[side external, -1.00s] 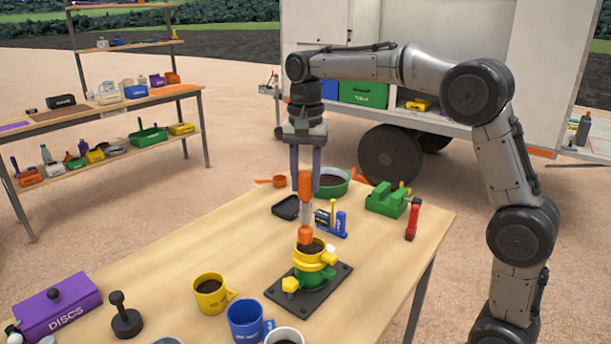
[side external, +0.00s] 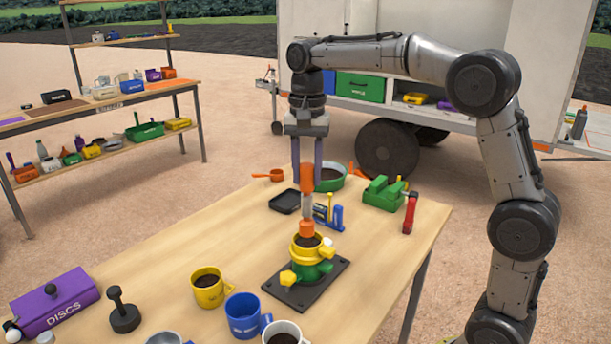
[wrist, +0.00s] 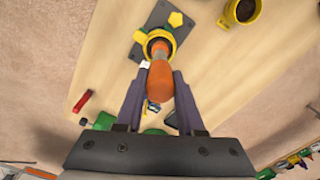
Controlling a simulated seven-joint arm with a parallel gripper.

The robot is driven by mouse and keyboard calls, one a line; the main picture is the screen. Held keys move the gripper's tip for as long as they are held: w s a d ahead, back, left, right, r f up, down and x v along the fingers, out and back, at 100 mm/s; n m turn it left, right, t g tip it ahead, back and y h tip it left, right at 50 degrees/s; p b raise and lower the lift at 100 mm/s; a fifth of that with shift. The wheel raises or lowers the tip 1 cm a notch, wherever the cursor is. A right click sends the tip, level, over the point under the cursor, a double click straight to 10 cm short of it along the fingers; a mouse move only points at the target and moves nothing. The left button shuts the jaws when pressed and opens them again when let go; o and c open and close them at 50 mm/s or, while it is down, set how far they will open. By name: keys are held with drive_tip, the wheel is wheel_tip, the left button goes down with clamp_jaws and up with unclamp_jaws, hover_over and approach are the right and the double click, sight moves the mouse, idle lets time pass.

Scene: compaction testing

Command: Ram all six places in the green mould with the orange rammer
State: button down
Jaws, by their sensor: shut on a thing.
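The green mould (side external: 318,270) stands on a dark base plate (side external: 293,297), topped by a yellow collar (side external: 300,257) with dark soil (side external: 308,241) inside. My gripper (side external: 307,184) is shut on the handle of the orange rammer (side external: 307,177) and holds it upright. The rammer's grey shaft leads down to an orange foot at the far part of the collar's opening. I cannot tell if the foot touches the soil. In the wrist view the rammer (wrist: 160,82) is between my fingers and hides part of the collar (wrist: 147,36).
A yellow mug (side external: 208,289), a blue mug (side external: 243,316) and a white mug (side external: 286,335) stand in front. A black tamper (side external: 123,315) and purple box (side external: 62,304) are at left. Behind are a black tray (side external: 285,201), blue tool (side external: 335,217) and green block (side external: 383,193).

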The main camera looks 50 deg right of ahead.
sight(312, 187)
idle(0.4)
wheel_tip(312, 187, down, 4)
drive_tip(key=shift+f, duration=0.1)
drive_tip(key=shift+s+d+r, duration=0.1)
drive_tip(key=shift+d+r, duration=0.05)
drive_tip(key=shift+r, duration=0.55)
drive_tip(key=shift+s+d+r, duration=0.1)
drive_tip(key=shift+d+r, duration=0.1)
drive_tip(key=shift+r, duration=0.55)
drive_tip(key=shift+s+d+r, duration=0.1)
drive_tip(key=shift+d+r, duration=0.05)
drive_tip(key=shift+r, duration=0.55)
wheel_tip(312, 187, down, 4)
drive_tip(key=shift+f, duration=0.1)
drive_tip(key=shift+w+d+r, duration=0.1)
drive_tip(key=shift+d+r, duration=0.05)
drive_tip(key=shift+r, duration=0.55)
drive_tip(key=shift+w+d+r, duration=0.1)
drive_tip(key=shift+d+r, duration=0.1)
drive_tip(key=shift+r, duration=0.5)
drive_tip(key=shift+w+d+r, duration=0.1)
drive_tip(key=shift+d+r, duration=0.05)
drive_tip(key=shift+r, duration=0.55)
